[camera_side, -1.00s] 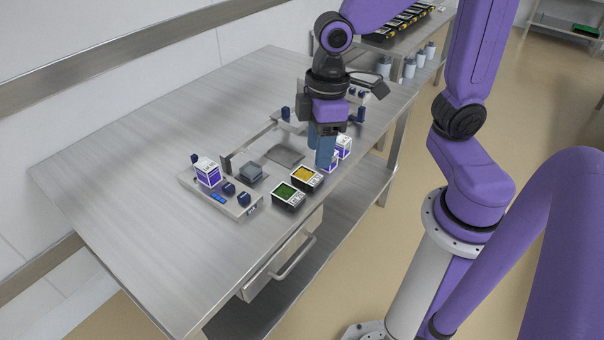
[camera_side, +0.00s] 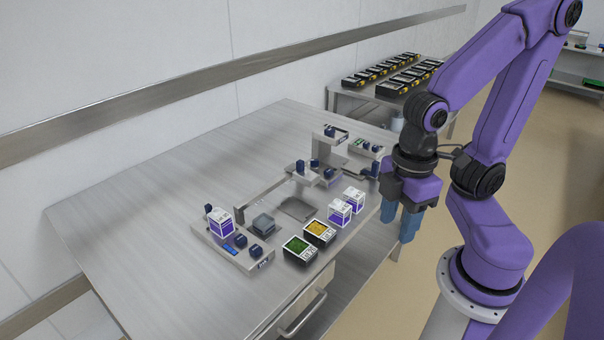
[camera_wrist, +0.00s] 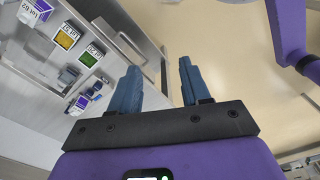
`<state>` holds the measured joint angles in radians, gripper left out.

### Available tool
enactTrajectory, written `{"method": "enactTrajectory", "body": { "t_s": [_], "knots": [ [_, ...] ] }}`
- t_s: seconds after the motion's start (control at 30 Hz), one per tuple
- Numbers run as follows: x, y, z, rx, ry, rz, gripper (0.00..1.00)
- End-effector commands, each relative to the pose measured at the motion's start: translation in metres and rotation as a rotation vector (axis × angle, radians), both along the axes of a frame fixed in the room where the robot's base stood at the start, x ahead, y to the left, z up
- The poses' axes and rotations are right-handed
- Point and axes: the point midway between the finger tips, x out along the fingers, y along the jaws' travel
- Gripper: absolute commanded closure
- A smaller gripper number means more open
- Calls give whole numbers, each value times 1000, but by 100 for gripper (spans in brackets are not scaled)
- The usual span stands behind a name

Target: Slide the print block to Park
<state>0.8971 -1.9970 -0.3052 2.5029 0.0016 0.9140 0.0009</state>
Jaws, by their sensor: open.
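The tray sealer (camera_side: 232,250) sits on the steel bench, with a long rail (camera_side: 265,200) running from its left plate to a raised station at the right. I cannot tell for sure which part is the print block; dark blue knobbed parts (camera_side: 304,169) stand at the rail's right end. No Park label can be read. A grey block (camera_side: 263,224) sits at the rail's left end. My gripper (camera_side: 407,226) hangs beyond the bench's front edge, right of the sealer and apart from it. In the wrist view my gripper (camera_wrist: 158,75) has its blue fingers spread, with nothing between them.
A green-filled tray (camera_side: 299,249) and a yellow-filled tray (camera_side: 318,232) sit near the front edge. Two purple-and-white cartons (camera_side: 340,213) (camera_side: 354,199) stand beside them, and another carton (camera_side: 220,223) stands on the left plate. The bench's left side is clear.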

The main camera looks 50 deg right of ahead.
Motion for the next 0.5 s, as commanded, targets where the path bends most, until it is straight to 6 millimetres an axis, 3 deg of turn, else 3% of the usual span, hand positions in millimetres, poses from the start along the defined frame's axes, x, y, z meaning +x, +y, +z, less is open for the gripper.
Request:
{"method": "enactTrajectory", "body": {
  "t_s": [0.5],
  "knots": [
    [6,3,1,6,0,-20,51]
  ]
}}
